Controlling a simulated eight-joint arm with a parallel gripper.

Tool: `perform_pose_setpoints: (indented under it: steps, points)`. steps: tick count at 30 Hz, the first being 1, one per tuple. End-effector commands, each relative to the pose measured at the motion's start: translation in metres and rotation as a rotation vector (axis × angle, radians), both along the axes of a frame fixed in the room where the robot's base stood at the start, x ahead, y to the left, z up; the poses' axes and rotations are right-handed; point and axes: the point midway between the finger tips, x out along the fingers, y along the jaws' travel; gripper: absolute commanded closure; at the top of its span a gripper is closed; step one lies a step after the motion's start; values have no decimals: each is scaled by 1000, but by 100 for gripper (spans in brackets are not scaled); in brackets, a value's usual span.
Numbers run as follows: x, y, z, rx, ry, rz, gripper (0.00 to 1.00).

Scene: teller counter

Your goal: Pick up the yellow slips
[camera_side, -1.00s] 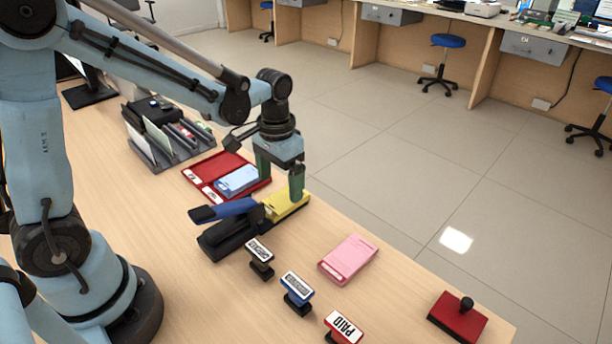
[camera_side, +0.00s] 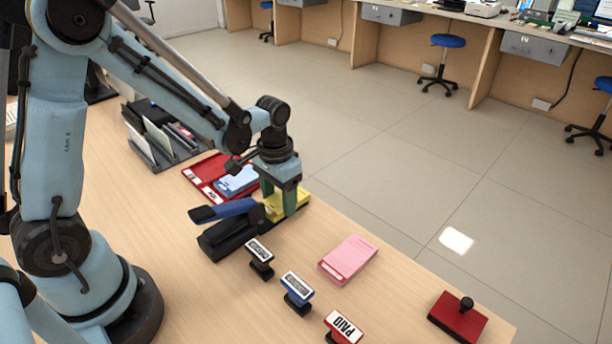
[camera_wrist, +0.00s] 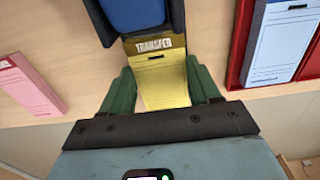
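The yellow slips (camera_side: 303,198) lie flat near the table's far edge, at the mouth of a black stapler with a blue handle (camera_side: 222,211). In the wrist view the yellow slips (camera_wrist: 166,88) show a "TRANSFER" heading beside the stapler (camera_wrist: 136,14). My gripper (camera_side: 279,205) is low over the slips and points down. In the wrist view my gripper (camera_wrist: 158,78) has its two green fingers on either side of the slips, with a narrow gap showing at the left finger. The fingers are apart; firm contact is not visible. My gripper hides part of the slips in the side view.
A red tray (camera_side: 205,189) with a blue-white pad (camera_side: 237,182) lies close behind. Pink slips (camera_side: 348,258) lie to the right. Several stamps, including a black one (camera_side: 260,260), stand in front. A red ink pad (camera_side: 458,318) is at the far right corner.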

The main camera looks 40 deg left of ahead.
Motion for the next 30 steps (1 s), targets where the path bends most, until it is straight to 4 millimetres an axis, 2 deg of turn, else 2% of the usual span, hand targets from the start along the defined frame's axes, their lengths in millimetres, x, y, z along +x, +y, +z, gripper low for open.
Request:
perform_pose_setpoints:
  steps: [1, 6, 17, 26, 30]
  points:
    - [0, 0, 0, 0, 0, 0, 53]
    - [0, 0, 0, 0, 0, 0, 76]
    - [0, 0, 6, 0, 0, 0, 76]
    - [0, 0, 42, 0, 0, 0, 76]
    - [-12, -21, 55, 0, 0, -5, 76]
